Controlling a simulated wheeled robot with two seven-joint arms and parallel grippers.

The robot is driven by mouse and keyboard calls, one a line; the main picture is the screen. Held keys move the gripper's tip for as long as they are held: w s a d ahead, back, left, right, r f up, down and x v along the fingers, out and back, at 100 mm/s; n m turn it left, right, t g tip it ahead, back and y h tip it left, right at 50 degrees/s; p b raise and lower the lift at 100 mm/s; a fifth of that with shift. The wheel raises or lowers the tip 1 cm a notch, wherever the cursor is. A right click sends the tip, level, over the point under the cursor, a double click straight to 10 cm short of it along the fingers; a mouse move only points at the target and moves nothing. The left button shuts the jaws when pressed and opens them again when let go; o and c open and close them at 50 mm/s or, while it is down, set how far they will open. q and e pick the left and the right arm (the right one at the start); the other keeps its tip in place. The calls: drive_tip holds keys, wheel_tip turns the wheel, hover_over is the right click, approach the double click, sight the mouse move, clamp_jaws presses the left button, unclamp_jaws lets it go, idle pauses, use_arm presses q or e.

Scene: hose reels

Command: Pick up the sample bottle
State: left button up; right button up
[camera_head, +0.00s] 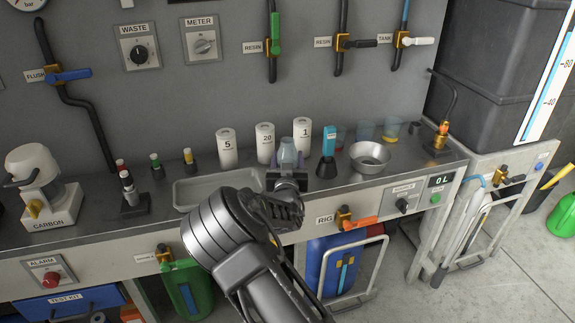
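The sample bottle, most likely the small clear bluish bottle (288,153), is upright at the middle of the steel bench. One gripper (287,179) is in view. Its arm rises from the bottom centre, leaning in from the lower right, so I take it as my right. Its two dark fingertips are apart, at the left and right of the bottle's lower end. The bottle's base is hidden by the gripper. I cannot tell whether the fingers touch the bottle. My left gripper is not in view.
A shallow tray (180,194) lies left of the bottle. White numbered cylinders (227,148) stand behind. The orange RIG valve (345,217) sticks out below the bench edge.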

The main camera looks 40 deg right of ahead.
drive_tip(key=c, duration=1.1)
drive_tip(key=shift+r, duration=0.25)
drive_tip(key=shift+r+p, duration=0.55)
drive_tip(key=shift+r, duration=4.2)
